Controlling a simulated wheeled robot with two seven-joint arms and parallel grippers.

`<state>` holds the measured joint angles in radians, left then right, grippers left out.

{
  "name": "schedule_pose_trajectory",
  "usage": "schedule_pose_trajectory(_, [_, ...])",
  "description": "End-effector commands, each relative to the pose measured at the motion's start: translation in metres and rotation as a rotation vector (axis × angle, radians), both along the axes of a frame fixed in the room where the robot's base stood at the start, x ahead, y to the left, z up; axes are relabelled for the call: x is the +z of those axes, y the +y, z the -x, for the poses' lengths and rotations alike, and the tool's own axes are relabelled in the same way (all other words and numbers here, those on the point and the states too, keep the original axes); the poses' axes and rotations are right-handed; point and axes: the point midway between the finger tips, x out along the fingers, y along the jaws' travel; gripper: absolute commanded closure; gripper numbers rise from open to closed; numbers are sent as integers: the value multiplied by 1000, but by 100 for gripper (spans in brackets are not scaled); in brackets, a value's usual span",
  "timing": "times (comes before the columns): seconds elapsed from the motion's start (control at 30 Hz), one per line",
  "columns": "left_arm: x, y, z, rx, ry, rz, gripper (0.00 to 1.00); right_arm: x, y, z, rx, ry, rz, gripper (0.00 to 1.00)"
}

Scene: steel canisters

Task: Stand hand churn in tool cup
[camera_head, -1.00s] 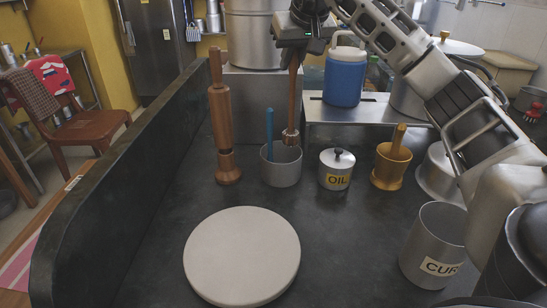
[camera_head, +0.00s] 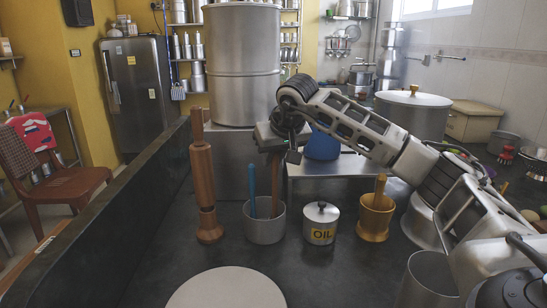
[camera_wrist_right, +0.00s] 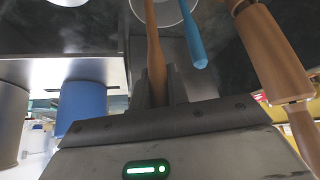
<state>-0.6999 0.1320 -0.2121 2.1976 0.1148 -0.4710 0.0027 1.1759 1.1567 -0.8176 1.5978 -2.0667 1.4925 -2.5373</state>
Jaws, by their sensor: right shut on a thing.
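The hand churn is a thin brown wooden stick (camera_head: 276,182), upright in the head view. Its lower end is inside the grey metal tool cup (camera_head: 265,226), hidden by the cup wall. My right gripper (camera_head: 277,153) is above the cup, shut on the churn's upper handle. In the right wrist view the churn handle (camera_wrist_right: 154,45) runs from between the fingers (camera_wrist_right: 163,90) towards the cup (camera_wrist_right: 168,12). A blue-handled tool (camera_head: 252,185) also stands in the cup, left of the churn. My left gripper is out of view.
A tall turned wooden piece (camera_head: 203,175) stands left of the cup. The OIL canister (camera_head: 320,226) and a brass mortar with pestle (camera_head: 376,218) stand to the right. A pale round board (camera_head: 228,290) lies in front. A big steel drum (camera_head: 240,65) is behind.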

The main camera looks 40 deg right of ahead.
Motion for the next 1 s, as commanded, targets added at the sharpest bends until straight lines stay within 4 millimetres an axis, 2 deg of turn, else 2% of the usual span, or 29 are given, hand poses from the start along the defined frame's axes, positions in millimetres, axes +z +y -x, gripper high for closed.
schedule_pose_trajectory(0.1, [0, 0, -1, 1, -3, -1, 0, -3, 0, 0, 0, 0, 0, 100])
schedule_pose_trajectory(0.13, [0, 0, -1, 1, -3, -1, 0, -3, 0, 0, 0, 1, 0, 81])
schedule_pose_trajectory(0.2, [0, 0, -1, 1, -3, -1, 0, -3, 0, 0, 0, 0, 0, 62])
schedule_pose_trajectory(0.47, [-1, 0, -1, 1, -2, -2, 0, -2, 0, 0, 0, 0, 0, 62])
schedule_pose_trajectory(0.6, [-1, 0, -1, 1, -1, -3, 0, 5, 1, 2, 1, -2, -1, 62])
schedule_pose_trajectory(0.77, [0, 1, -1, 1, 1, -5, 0, 29, 5, 16, 2, -4, 1, 62])
schedule_pose_trajectory(1.0, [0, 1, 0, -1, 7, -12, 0, 73, 14, 43, 2, -4, 0, 62])
